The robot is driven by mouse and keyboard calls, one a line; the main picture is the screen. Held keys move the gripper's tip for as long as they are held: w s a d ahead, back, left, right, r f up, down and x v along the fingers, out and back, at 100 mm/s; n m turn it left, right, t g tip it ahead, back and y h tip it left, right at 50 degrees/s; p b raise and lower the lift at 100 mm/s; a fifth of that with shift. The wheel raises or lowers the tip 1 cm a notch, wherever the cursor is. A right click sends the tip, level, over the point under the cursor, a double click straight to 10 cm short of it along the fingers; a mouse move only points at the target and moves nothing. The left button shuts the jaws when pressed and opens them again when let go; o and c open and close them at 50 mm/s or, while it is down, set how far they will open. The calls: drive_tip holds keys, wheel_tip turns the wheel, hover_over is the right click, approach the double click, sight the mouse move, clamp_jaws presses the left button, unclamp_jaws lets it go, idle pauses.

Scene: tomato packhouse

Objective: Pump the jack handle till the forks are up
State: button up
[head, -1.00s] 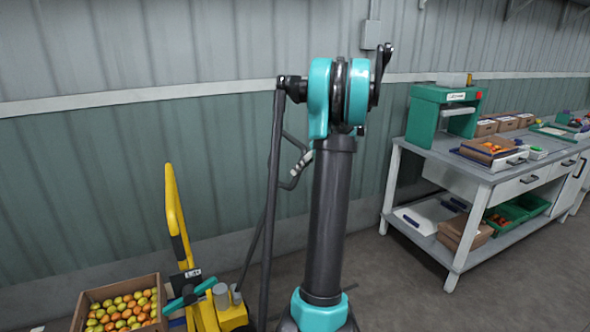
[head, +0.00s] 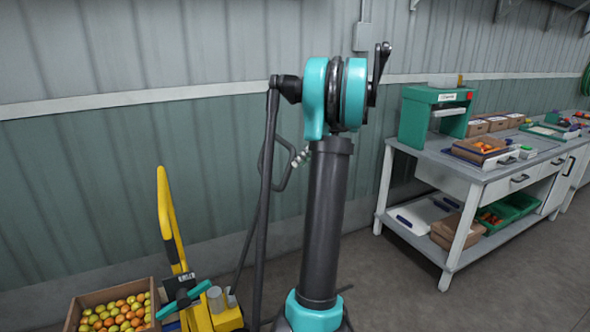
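The yellow jack (head: 200,316) stands at the lower left, cut off by the bottom edge. Its tall yellow handle (head: 166,215) rises above it, leaning slightly, with a small label near its foot. Grey cylinders show on the body. A teal piece with a dark band lies across the jack's front; I cannot tell whether it is part of the jack or of me. The forks are not clearly visible. My arm, with teal joints and dark links, fills the middle. I cannot make out my gripper, nor any contact with the handle.
A cardboard box (head: 70,318) of orange and green tomatoes sits left of the jack. A workbench (head: 462,185) with a green machine (head: 415,118), boxes and trays stands at the right. A corrugated wall (head: 80,200) runs behind. Bare floor (head: 385,295) lies in front of the bench.

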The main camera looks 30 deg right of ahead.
drive_tip(key=v, duration=0.6)
drive_tip(key=shift+d+r, duration=0.15)
drive_tip(key=shift+r, duration=0.15)
drive_tip(key=shift+s, duration=0.1)
